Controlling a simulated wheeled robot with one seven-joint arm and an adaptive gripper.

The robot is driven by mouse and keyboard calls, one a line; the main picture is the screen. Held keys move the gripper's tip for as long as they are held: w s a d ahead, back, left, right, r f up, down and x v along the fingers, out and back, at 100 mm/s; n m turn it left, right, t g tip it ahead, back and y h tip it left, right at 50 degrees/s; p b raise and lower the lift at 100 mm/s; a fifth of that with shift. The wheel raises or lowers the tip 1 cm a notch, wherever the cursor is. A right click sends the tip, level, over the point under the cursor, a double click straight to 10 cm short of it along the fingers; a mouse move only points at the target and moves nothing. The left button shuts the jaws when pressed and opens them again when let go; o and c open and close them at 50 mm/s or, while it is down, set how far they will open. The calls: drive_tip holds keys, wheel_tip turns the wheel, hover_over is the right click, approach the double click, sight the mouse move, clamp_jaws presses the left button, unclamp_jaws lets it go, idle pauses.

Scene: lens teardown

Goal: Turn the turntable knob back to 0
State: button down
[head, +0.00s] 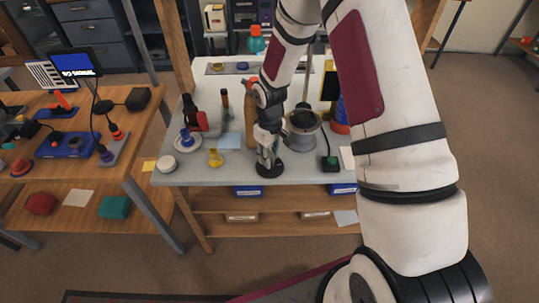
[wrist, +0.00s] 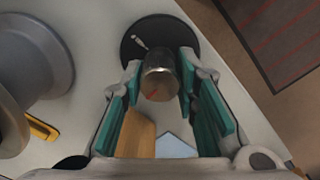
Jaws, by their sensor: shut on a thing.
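The turntable is a round black disc (head: 270,172) at the front edge of the grey table. In the wrist view its black top (wrist: 137,62) carries a short white mark left of the knob. The knob is a silver metal cylinder (wrist: 160,72) standing on the disc, with a thin red line on its near face. My gripper (wrist: 161,78) has its teal-padded fingers on either side of the knob and is shut on it. In the head view my gripper (head: 267,157) points down over the disc and hides the knob.
A grey spool-shaped pot (head: 304,135) stands close right of my gripper. A wooden block (head: 250,127) is behind it. A yellow item (head: 215,157), a white saucer (head: 187,143) and a white round lid (head: 167,163) are left. A black-green item (head: 330,163) stands right.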

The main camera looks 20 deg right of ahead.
idle(0.3)
drive_tip(key=c, duration=1.2)
unclamp_jaws()
drive_tip(key=shift+c, duration=0.2)
wheel_tip(320, 180, up, 12)
drive_tip(key=shift+r, duration=0.1)
drive_tip(key=s+d+r+m+t+h, duration=0.1)
drive_tip(key=s+r, duration=0.4)
drive_tip(key=r, duration=0.4)
drive_tip(key=s+r+m+t, duration=0.1)
drive_tip(key=s+r+m, duration=0.1)
drive_tip(key=s+r, duration=0.55)
drive_tip(key=s+r+m+t, duration=0.1)
drive_tip(key=s+r, duration=0.3)
drive_tip(key=s, duration=0.3)
drive_tip(key=s+r+m+t+y, duration=0.1)
drive_tip(key=s+r+t, duration=0.1)
drive_tip(key=s, duration=0.4)
drive_tip(key=shift+s+a+r, duration=0.4)
drive_tip(key=shift+r, duration=0.5)
